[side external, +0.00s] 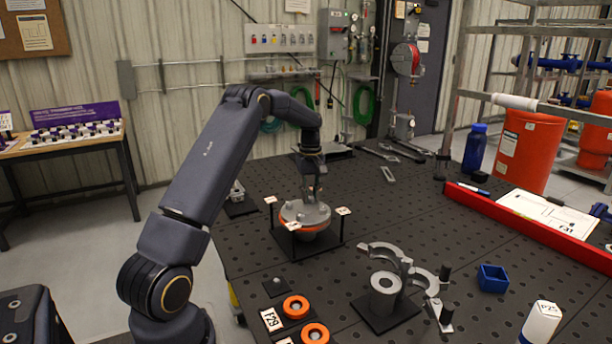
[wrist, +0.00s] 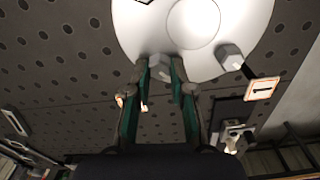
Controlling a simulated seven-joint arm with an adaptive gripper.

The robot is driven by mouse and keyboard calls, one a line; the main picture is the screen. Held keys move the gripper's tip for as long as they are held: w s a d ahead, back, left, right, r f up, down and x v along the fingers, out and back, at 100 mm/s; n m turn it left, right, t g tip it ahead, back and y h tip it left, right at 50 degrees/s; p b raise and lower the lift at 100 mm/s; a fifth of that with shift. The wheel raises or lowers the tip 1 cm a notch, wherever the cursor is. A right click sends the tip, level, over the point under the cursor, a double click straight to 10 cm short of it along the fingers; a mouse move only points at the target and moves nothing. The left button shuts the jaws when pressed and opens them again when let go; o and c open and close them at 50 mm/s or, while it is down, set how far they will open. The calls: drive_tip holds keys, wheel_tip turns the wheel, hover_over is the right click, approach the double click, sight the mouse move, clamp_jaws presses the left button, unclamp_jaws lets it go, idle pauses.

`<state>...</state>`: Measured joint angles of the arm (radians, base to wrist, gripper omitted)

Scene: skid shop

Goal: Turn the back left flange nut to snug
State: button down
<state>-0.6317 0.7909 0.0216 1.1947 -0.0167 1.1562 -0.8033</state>
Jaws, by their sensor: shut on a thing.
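The round grey flange (side external: 297,214) sits on a black stand, with an orange ring under its top plate. In the wrist view the pale flange (wrist: 150,30) fills the top. My gripper (side external: 314,197) points down over the flange's back part. In the wrist view my gripper (wrist: 161,68) has its two green-sided fingers on either side of a hex nut (wrist: 161,69) at the flange rim, and is shut on it. The fingers partly hide this nut. Another hex nut (wrist: 231,56) sits on the rim to the right, clear of the fingers. I cannot tell how tight either nut is.
Small tags on posts stand around the flange, one numbered tag (wrist: 262,89) near the right nut. A grey clamp fixture (side external: 385,285), orange rings (side external: 296,307), a blue bin (side external: 493,278) and a red rail (side external: 530,228) share the perforated black table (side external: 350,255). Wrenches lie behind.

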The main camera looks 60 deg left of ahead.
drive_tip(key=m, duration=0.4)
drive_tip(key=shift+w, duration=0.1)
drive_tip(key=m, duration=0.4)
drive_tip(key=shift+d+m, duration=0.1)
drive_tip(key=shift+m, duration=0.3)
drive_tip(key=m, duration=0.4)
drive_tip(key=shift+w+r, duration=0.1)
drive_tip(key=shift+d+m, duration=0.1)
drive_tip(key=shift+m, duration=1.7)
drive_tip(key=shift+r, duration=0.1)
drive_tip(key=c, duration=1)
unclamp_jaws()
